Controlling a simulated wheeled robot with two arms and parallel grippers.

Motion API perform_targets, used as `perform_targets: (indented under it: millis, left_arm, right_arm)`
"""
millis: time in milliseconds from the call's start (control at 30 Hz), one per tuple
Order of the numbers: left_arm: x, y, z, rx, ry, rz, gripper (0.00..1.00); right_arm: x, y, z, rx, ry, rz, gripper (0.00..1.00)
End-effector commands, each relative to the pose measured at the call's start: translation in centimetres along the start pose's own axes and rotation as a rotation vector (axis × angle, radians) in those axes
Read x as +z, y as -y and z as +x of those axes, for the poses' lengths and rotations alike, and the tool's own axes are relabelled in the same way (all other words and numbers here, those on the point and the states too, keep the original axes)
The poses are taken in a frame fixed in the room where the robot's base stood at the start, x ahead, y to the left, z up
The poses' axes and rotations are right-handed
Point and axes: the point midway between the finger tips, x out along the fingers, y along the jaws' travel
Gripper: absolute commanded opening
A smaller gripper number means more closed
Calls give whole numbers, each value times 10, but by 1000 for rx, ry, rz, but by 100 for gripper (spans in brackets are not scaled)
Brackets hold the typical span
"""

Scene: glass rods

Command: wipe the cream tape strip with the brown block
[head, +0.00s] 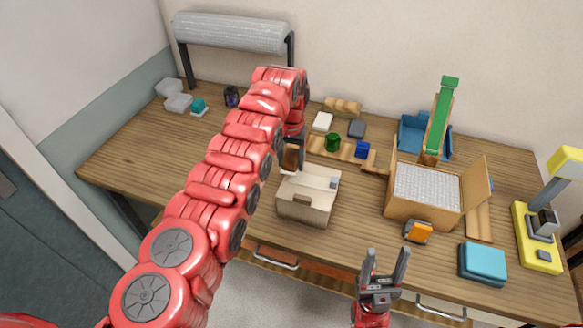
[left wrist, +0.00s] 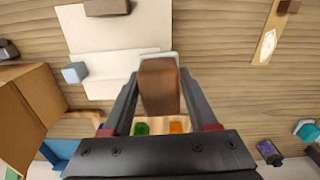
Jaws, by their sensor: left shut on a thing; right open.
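My left gripper (head: 293,150) is shut on the brown block (left wrist: 160,88), which also shows in the head view (head: 289,158). A pale edge shows at one end of the block. The block is at the far left corner of the pale wooden box; I cannot tell whether they touch. A cream strip (left wrist: 268,38) with a whitish patch lies flat on the table in the left wrist view, apart from the block at the upper right. In the head view my left arm hides it. My right gripper (head: 384,268) is open and empty near the table's front edge.
The pale wooden box (head: 305,207) stands right of my left arm. Behind it are a green cylinder (head: 333,142) and a blue cube (head: 362,149). An open cardboard box (head: 425,208) stands at the right. The table's left part is mostly clear.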

Motion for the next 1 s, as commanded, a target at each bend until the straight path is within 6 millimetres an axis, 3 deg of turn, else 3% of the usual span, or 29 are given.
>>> perform_targets:
  millis: [533, 1000]
  left_arm:
    - [0, 4, -49, 0, -3, -2, 0]
    - [1, 5, -54, 0, -2, -2, 0]
  right_arm:
    - [1, 0, -4, 0, 0, 0, 58]
    - [1, 0, -4, 0, 0, 0, 58]
